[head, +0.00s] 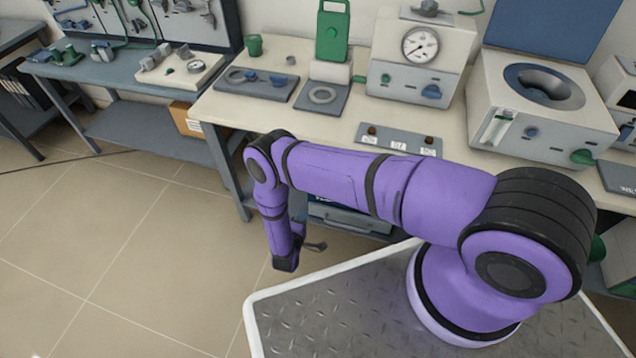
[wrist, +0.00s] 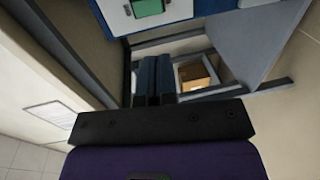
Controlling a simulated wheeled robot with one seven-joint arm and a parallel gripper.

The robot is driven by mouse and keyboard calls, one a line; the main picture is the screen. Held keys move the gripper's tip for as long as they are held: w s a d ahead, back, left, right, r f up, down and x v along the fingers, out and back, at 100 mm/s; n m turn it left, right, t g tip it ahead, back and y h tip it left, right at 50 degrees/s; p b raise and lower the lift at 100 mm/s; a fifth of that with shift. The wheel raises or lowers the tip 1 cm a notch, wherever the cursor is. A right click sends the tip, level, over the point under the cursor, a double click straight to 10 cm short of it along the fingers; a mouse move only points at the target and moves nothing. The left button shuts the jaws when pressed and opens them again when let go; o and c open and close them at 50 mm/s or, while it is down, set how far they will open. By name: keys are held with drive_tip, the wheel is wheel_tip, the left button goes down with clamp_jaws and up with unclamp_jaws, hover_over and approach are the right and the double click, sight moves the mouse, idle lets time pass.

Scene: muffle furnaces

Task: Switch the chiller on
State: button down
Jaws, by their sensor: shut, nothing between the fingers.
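I cannot tell for sure which machine is the chiller. One candidate is the white unit (head: 575,143) with a round dark well and raised blue lid, on the bench at the right of the head view. It has a blue knob and a green part on its front. My gripper (wrist: 153,80) shows in the wrist view with its dark fingers together and nothing between them. In the head view my purple arm bends down in front of the bench, and its end hangs low by the bench's front edge, apart from the machines. The fingers are hard to make out there.
A gauge unit (head: 417,62) and a strip with labelled knobs (head: 398,139) are on the pale bench (head: 225,108). A blue-grey side bench (head: 105,72) holds tools at the left. A white-and-blue panel with a green rectangle (wrist: 149,8) tops the wrist view. The tiled floor (head: 100,230) at left is clear.

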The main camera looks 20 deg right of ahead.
drive_tip(key=shift+w+d, duration=0.1)
drive_tip(key=shift+d, duration=0.1)
drive_tip(key=x, duration=1.3)
drive_tip(key=shift+w+d, duration=0.2)
drive_tip(key=shift+w, duration=0.15)
drive_tip(key=shift+w+d+f, duration=0.15)
